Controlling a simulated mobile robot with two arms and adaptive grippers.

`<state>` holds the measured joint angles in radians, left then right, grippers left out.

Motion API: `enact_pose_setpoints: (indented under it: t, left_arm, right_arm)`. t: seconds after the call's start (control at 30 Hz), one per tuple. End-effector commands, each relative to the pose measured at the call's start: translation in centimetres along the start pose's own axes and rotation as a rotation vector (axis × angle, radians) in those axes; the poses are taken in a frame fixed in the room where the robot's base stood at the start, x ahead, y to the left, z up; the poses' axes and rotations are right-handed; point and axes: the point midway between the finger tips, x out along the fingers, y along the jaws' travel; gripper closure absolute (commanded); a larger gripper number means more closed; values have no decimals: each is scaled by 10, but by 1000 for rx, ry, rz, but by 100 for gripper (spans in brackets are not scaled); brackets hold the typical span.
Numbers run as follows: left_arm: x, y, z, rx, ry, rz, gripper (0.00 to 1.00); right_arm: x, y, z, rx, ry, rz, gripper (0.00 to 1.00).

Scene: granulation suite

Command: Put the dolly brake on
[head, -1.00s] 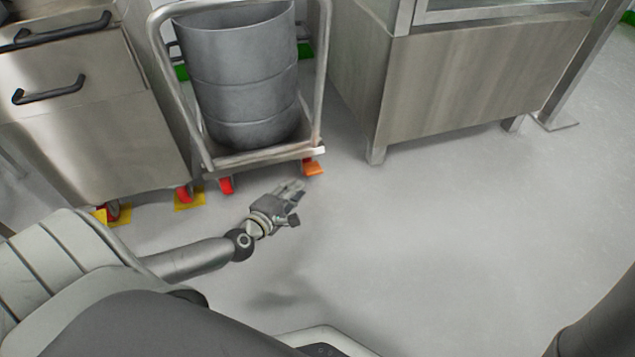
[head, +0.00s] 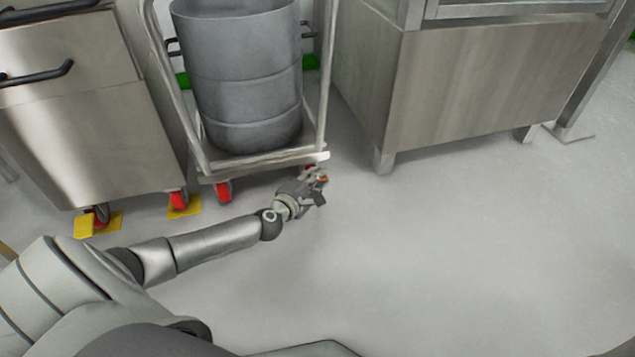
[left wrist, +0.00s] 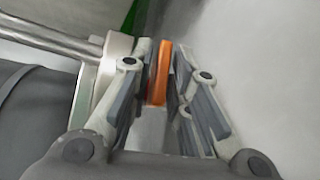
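The dolly (head: 262,160) is a metal frame with a tall handle. Its orange brake pedal (head: 322,180) sits low at the near right corner and is mostly hidden by my left gripper (head: 317,187) in the head view. In the left wrist view, the pedal (left wrist: 161,75) shows as an upright orange strip between the fingertips of my left gripper (left wrist: 163,72). The fingers stand apart on either side of it, with a narrow gap showing. I cannot tell whether either finger touches it. My right gripper is out of view.
A grey drum (head: 243,85) stands on the dolly. A steel cabinet (head: 480,90) on legs is to the right. The near right floor is clear.

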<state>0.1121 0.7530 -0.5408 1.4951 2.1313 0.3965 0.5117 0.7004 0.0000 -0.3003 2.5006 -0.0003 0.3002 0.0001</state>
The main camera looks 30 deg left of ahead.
Motion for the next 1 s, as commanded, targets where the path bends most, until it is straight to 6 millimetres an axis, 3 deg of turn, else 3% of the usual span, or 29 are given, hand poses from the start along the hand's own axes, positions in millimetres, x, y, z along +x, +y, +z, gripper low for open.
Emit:
enact_pose_setpoints:
  t: [0.43, 0.6, 1.0]
  left_arm:
    - [10, 0, 0, 1, 0, -1, 82]
    - [10, 0, 0, 1, 0, -1, 100]
    - [9, -2, 1, 13, -1, 12, 100]
  right_arm:
    - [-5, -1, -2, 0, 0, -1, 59]
    - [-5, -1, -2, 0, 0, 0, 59]
    - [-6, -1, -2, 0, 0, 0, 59]
